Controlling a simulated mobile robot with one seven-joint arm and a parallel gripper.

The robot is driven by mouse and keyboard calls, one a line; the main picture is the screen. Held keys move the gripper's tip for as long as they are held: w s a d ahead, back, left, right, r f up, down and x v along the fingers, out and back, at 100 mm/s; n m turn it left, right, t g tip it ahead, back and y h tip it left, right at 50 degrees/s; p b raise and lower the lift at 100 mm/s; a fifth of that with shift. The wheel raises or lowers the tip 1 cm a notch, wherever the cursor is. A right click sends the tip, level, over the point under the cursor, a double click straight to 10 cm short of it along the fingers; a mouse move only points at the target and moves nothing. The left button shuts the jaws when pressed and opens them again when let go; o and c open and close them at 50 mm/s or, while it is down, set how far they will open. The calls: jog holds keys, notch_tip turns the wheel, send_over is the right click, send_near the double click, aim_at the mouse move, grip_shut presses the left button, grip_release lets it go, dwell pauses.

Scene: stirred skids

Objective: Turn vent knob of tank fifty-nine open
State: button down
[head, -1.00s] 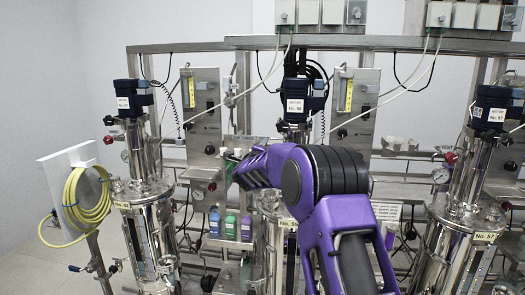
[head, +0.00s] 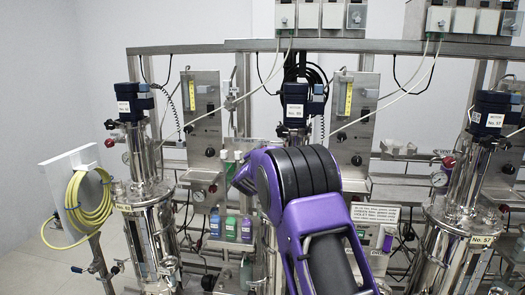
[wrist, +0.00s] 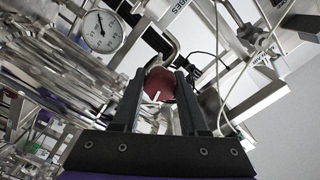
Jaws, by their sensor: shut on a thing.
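In the wrist view my gripper (wrist: 159,76) is shut on a dark red round knob (wrist: 159,84), with one finger on each side. A short white mark shows on the knob's face. In the head view my purple arm reaches to the middle tank (head: 271,262) and hides its lid, its gripper and the held knob. A blue motor (head: 297,103) with a white label tops this tank. The number there is too small to read surely, so I cannot confirm it is fifty-nine.
A pressure gauge (wrist: 102,31) and metal pipes lie close to my gripper. Another tank (head: 146,235) stands left and tank No. 57 (head: 470,225) right. A yellow hose coil (head: 88,203) hangs at far left. Coloured bottles (head: 231,228) stand behind the middle.

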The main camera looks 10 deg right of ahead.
jog(key=shift+n+p, duration=0.35)
jog(key=shift+n, duration=0.75)
jog(key=shift+c, duration=2.2)
grip_release()
jog(key=shift+s, duration=0.1)
jog(key=b+v, duration=0.2)
jog(key=v, duration=1.5)
jog(key=shift+r, duration=0.15)
